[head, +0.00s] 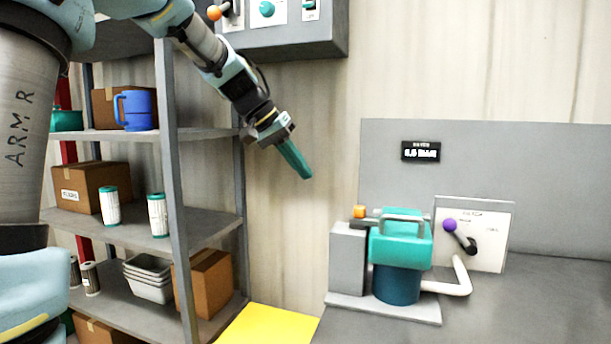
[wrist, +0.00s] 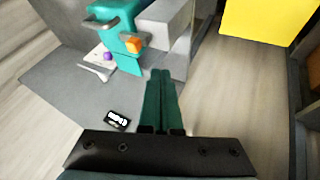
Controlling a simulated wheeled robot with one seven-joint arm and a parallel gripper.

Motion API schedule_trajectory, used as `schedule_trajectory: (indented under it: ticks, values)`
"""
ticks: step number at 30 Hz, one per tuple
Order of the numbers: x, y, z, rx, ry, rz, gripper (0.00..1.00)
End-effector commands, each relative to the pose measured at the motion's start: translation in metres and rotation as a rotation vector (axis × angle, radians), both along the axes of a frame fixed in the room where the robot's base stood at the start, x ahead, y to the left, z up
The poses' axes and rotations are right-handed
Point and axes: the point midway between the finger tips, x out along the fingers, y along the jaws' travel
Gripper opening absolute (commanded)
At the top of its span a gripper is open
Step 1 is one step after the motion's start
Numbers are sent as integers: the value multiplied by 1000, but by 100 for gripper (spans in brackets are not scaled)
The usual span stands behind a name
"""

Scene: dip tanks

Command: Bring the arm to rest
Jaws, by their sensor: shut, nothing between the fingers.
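My gripper (head: 306,172) hangs in the air at the upper middle of the head view, its green fingers pointing down and to the right. Its fingers are shut together with nothing between them, as the wrist view also shows (wrist: 162,78). My arm reaches in from the upper left of the head view. The gripper touches nothing; it appears in front of the pale wall, between the shelf and the grey bench.
A grey shelf (head: 205,133) with boxes, a blue mug (head: 137,110) and canisters stands left. A teal-lidded pump unit (head: 400,250) and a lever panel (head: 490,225) stand on the bench right. A grey control box (head: 325,30) hangs above. A yellow surface (head: 268,325) lies below.

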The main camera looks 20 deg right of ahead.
Motion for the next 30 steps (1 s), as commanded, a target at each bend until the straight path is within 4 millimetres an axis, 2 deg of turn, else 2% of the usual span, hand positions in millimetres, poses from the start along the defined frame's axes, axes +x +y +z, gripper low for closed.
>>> schedule_trajectory:
  ticks: [11, 14, 16, 17, 20, 23, 27, 30]
  values:
    - [0, 0, 0, 1, 0, 1, 0]
    - [2, 10, -10, 24, 4, 27, 0]
    - [6, 28, -27, 63, 8, 77, 0]
    - [8, 39, -36, 88, 11, 105, 0]
    - [11, 88, -77, 186, 23, 229, 0]
    - [5, 148, -120, 293, 33, 366, 0]
    - [-19, 231, -170, 419, 46, 541, 0]
    - [-45, 280, -198, 485, 57, 641, 0]
